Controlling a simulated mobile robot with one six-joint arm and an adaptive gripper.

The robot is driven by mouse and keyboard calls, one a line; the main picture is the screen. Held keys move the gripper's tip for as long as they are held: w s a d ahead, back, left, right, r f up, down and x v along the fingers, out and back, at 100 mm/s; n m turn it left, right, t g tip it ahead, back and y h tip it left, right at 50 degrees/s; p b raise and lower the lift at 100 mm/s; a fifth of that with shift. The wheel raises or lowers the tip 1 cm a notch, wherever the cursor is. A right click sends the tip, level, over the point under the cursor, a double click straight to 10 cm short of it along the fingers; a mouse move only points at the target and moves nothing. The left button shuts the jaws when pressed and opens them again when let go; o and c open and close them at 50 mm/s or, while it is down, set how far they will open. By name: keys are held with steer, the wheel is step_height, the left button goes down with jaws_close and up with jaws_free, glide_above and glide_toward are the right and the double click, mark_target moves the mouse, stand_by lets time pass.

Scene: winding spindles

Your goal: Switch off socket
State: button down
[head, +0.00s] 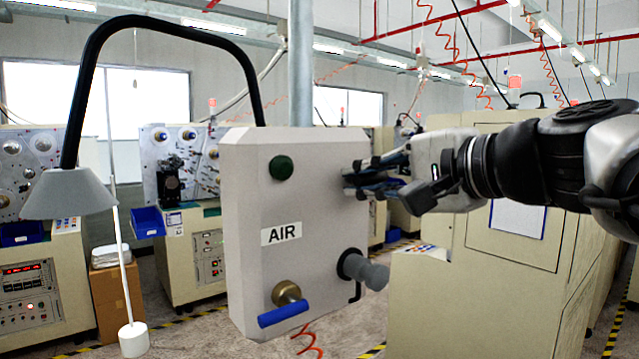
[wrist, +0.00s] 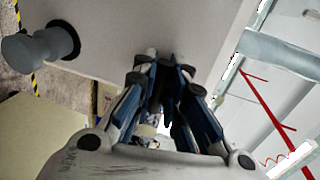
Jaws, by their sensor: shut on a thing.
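A pale grey panel box (head: 310,185) marked AIR stands in the middle of the head view. A dark green round knob (head: 281,168) is at its upper left. A grey socket with a plug-like end (head: 364,270) sticks out at its lower right; it also shows in the wrist view (wrist: 40,45). My gripper (head: 362,178) is at the panel's upper right, above the socket. In the wrist view its fingertips (wrist: 166,68) are close together at the panel face, shut on a small dark part. The fingers mostly hide that part, so I cannot tell its shape or position.
A brass valve with a blue handle (head: 284,304) sticks out at the panel's lower left. A lamp with a curved black arm (head: 70,193) stands to the left. A beige cabinet (head: 470,290) stands at the right, below my arm. Machines line the back.

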stand_by(0.3)
steer(key=c, duration=1.6)
jaws_free()
steer(key=shift+c, duration=0.2)
